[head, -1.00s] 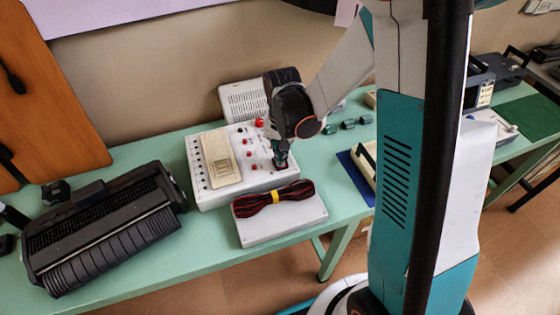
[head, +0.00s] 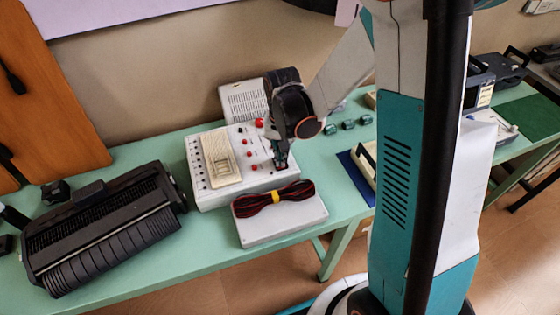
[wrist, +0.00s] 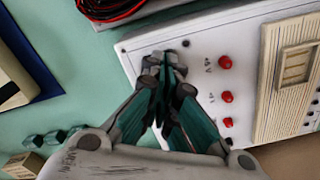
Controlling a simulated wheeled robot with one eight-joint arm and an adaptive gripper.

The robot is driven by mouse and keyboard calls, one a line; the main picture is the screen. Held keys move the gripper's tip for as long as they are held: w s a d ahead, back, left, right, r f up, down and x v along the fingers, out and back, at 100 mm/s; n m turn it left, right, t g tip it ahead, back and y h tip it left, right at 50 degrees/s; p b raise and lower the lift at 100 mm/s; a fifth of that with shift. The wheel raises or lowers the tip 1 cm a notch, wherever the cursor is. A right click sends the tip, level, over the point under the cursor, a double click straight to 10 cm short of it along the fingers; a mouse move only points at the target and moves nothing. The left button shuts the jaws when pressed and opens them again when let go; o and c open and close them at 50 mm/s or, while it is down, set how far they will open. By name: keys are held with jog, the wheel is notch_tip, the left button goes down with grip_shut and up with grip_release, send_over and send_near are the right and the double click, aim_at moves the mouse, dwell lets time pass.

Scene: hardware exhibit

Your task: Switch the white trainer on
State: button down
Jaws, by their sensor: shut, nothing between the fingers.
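The white trainer (head: 262,179) is a white box on the green bench in the head view, with a cream breadboard block, red knobs and a row of dark sockets. My gripper (head: 281,166) points down at the right end of its top panel. In the wrist view my gripper (wrist: 170,62) is shut and empty, its tips over the panel of the white trainer (wrist: 215,50) near a corner. A column of red knobs (wrist: 227,96) lies to the right of the tips. The fingertips hide the spot beneath them, so no switch shows there, and I cannot tell whether they touch the panel.
A white box with a red-and-black cable bundle (head: 273,198) stands in front of the trainer. A black ribbed machine (head: 105,228) is at the left. Small green parts (head: 348,124) and a blue mat (head: 354,176) lie to the right. A grey vented case (head: 243,101) stands behind.

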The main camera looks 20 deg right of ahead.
jog(key=shift+f+b, duration=0.65)
jog(key=shift+f, duration=0.15)
dwell(0.4)
jog(key=shift+r, duration=0.15)
jog(key=shift+r+p, duration=2.35)
jog(key=shift+r, duration=1.05)
jog(key=s+r+n+t+b, duration=0.2)
jog(key=s+r+n+t, duration=0.4)
jog(key=s+r, duration=0.9)
jog(key=shift+r+t, duration=0.6)
jog(key=shift+r, duration=0.05)
jog(key=shift+w, duration=0.1)
